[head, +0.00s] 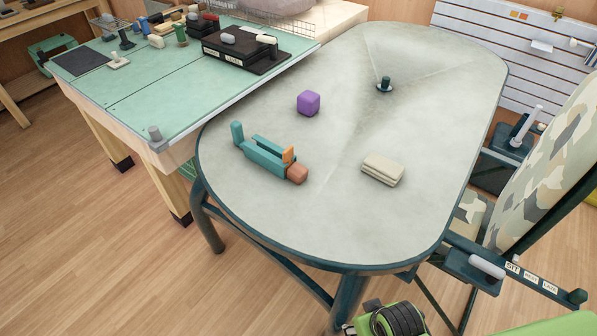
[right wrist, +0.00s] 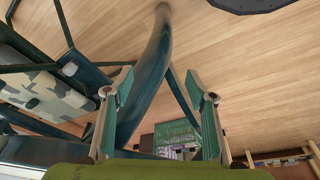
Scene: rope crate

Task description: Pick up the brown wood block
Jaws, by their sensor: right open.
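The brown wood block (head: 297,173) lies on the grey table (head: 238,207) in the head view. It sits at the right end of a long teal piece (head: 262,160), close to or touching it; I cannot tell which. A small orange piece (head: 289,154) is just behind the block. My right gripper (right wrist: 158,100) shows in the right wrist view with its two fingers wide apart and nothing between them. It is away from the block, which that view does not show. My left gripper is in neither view.
A purple cube (head: 308,103), a beige folded stack (head: 382,169) and a small dark peg (head: 384,84) stand on the table. A green workbench (head: 130,88) with tools adjoins at the left. A camouflage chair (head: 545,165) stands at the right. The table's front is clear.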

